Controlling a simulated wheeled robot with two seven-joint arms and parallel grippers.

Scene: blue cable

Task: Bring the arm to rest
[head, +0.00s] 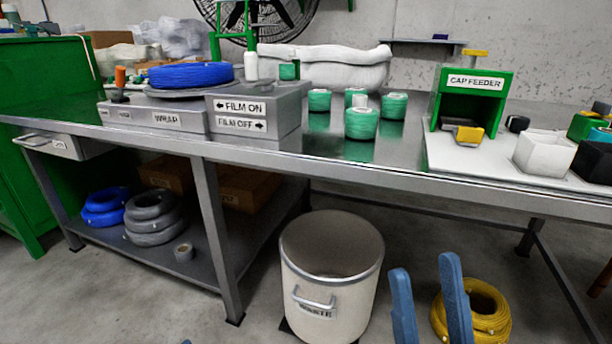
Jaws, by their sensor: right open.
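My right gripper (424,266) reaches up from the bottom edge, right of centre. Its two blue fingers stand apart with nothing between them. It is in front of the workbench, between the waste bin and a yellow coil on the floor, touching neither as far as I can see. Of my left gripper, at most a tiny blue tip shows at the bottom edge, too little to tell its state. A blue cable coil (190,75) lies on the round grey turntable (181,92) of the wrap station, away from both grippers.
The metal workbench (365,173) crosses the view, its front edge beyond my right gripper. The white waste bin (330,285) and yellow coil (486,312) stand close by. Green spools (361,124) and the cap feeder (473,95) are on the bench.

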